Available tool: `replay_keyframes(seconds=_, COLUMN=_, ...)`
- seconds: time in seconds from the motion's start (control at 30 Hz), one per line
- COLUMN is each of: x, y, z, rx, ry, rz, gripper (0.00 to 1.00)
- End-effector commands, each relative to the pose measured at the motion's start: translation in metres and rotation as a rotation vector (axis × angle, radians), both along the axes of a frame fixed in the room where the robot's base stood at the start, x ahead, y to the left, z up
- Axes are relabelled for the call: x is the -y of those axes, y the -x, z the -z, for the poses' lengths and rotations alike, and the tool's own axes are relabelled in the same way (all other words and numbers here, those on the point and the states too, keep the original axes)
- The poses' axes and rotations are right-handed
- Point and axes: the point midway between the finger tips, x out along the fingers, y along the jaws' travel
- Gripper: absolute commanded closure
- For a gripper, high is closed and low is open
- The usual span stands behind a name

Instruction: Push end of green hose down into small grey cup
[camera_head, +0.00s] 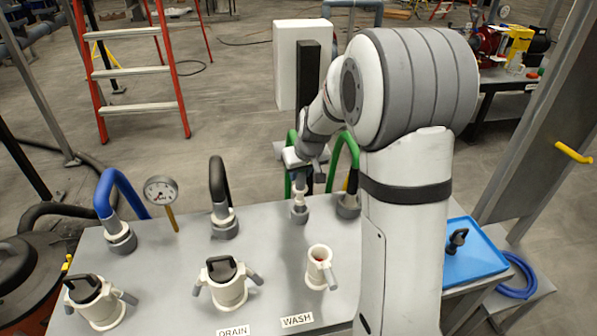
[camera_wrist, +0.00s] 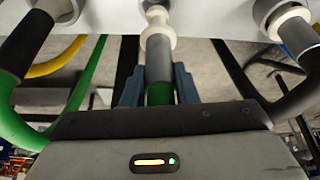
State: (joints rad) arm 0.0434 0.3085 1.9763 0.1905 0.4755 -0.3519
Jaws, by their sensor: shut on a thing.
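My gripper (camera_head: 303,176) is shut on the grey sleeve (camera_wrist: 158,62) at the end of the green hose (camera_wrist: 160,94). The blue fingers stand on either side of it in the wrist view (camera_wrist: 158,86). A white fitting (camera_wrist: 158,36) tips the hose end, which is upright and points down at the panel. In the head view the small grey cup (camera_head: 299,216) is right below this fitting, and the two look in contact. How deep the tip sits in the cup cannot be told. The green hose also shows as a loop (camera_head: 346,140) to the right of my gripper.
A blue hose (camera_head: 122,186) and a black hose (camera_head: 218,180) stand in grey cups on the grey panel (camera_head: 170,285) to the left. A gauge (camera_head: 161,190) stands between them. White ports are in front. A blue tray (camera_head: 480,262) is at the right.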

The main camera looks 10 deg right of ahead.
Motion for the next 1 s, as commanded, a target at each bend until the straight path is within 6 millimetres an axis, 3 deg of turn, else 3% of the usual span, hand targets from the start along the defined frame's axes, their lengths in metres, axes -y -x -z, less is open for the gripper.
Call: replay_keyframes(seconds=1.0, x=0.001, y=0.000, z=0.024, rx=0.001, ry=0.000, rz=0.002, gripper=1.00)
